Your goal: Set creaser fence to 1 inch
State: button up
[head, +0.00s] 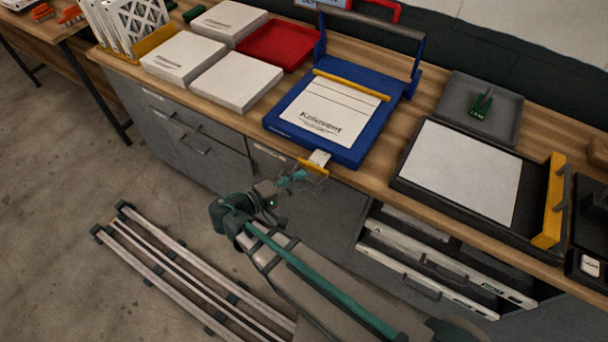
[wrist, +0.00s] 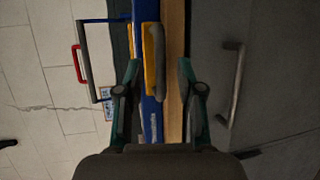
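The blue creaser (head: 376,92) stands on the bench with a printed white sheet (head: 325,110) on its bed. A yellow bar (head: 352,85) crosses the bed behind the sheet. A small yellow piece (head: 313,167) with a pale tab sticks out at the creaser's front edge; I cannot tell whether it belongs to the fence. My gripper (head: 300,178) is just in front of this piece. In the wrist view my gripper (wrist: 158,78) is open, and the yellow piece (wrist: 149,55) shows between its fingers. Contact cannot be made out. No scale reading is legible.
White boxes (head: 236,80) and a red tray (head: 277,45) stand left of the creaser. A grey tray (head: 451,88) with a green item and a black board (head: 410,182) with a white sheet and yellow bar lie right.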

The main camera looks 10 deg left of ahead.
jog(key=shift+p+x, duration=0.3)
jog(key=shift+x, duration=1)
grip_shut()
